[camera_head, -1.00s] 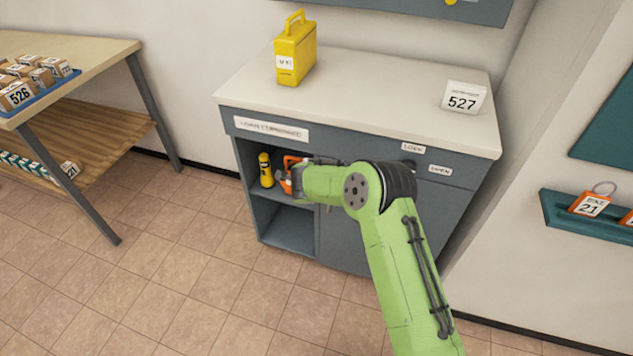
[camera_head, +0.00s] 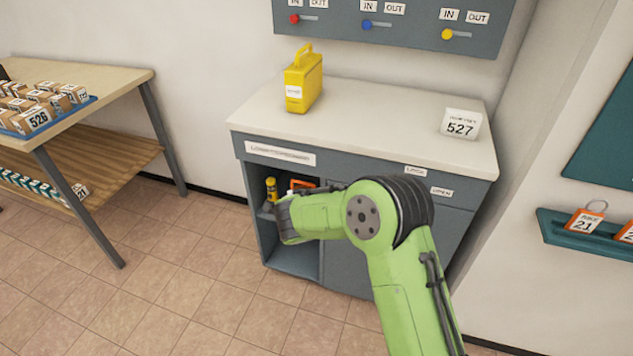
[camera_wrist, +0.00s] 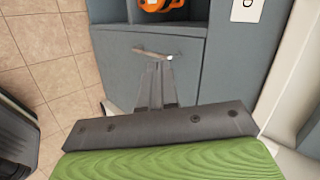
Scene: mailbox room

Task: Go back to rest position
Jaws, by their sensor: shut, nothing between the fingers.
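My green arm reaches from the lower right toward the grey cabinet (camera_head: 345,270) in the head view. Its end is in front of the open shelf at the cabinet's left, and the fingers are hidden there. In the wrist view my gripper (camera_wrist: 157,70) is shut and empty. Its fingertips point toward the cabinet's grey front, near a thin handle (camera_wrist: 145,51). Whether the tips touch it I cannot tell.
A yellow bottle (camera_head: 271,189) and an orange item (camera_head: 301,185) are on the cabinet shelf; the orange item also shows in the wrist view (camera_wrist: 158,4). A parcel table (camera_head: 100,80) is left. Floor is free between.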

